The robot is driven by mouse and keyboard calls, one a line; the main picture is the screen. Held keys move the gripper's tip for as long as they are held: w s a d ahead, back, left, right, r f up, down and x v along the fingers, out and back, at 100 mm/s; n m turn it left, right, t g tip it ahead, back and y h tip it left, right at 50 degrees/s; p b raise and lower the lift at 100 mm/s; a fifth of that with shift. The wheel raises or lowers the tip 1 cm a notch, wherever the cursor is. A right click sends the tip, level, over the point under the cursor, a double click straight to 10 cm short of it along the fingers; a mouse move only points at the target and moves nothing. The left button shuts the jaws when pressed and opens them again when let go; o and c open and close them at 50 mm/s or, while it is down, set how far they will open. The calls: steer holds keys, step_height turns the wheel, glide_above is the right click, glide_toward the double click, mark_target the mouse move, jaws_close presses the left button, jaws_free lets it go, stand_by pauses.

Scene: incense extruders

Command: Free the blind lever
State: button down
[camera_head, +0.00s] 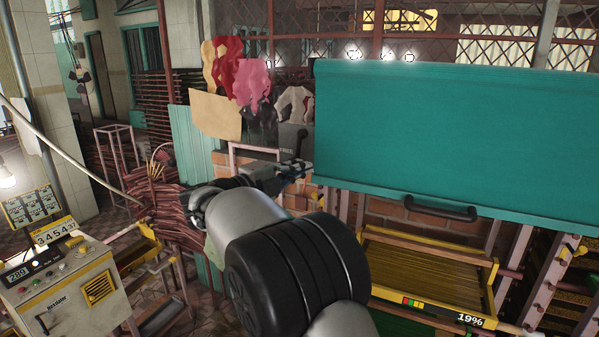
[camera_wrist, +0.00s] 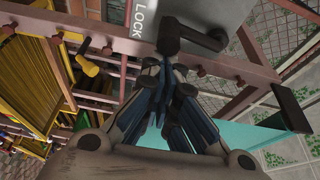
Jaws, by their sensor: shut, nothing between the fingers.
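The blind lever (camera_wrist: 200,38) is a black handle on a grey plate (camera_wrist: 140,18) marked LOCK, at the top of the wrist view. In the head view its grey box (camera_head: 291,137) sits just left of the teal blind (camera_head: 455,125). My gripper (camera_wrist: 169,68) is shut and empty, its fingertips just below the lever's hub in the wrist view. I cannot tell whether they touch it. In the head view my gripper (camera_head: 297,171) is just below the box, small and partly dark. The blind hangs down, with a black handle (camera_head: 440,208) at its lower edge.
Pink metal rails (camera_wrist: 225,72) frame the lock plate. A yellow-edged tray (camera_head: 430,278) of sticks stands under the blind. A cream control box (camera_head: 65,285) stands at left, near bundled reddish sticks (camera_head: 165,205). Coloured cloths (camera_head: 235,70) hang behind my arm.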

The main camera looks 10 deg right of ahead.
steer(key=w+a+m+y, duration=0.1)
steer(key=m, duration=0.1)
steer(key=w+a+m+y+b, duration=0.1)
steer(key=m, duration=0.1)
steer(key=a+m, duration=0.2)
steer(key=m, duration=0.1)
steer(key=shift+w+r+g+y, duration=0.1)
steer(key=shift+w+g+y, duration=0.2)
steer(key=shift+w+y, duration=0.1)
steer(key=shift+d, duration=0.1)
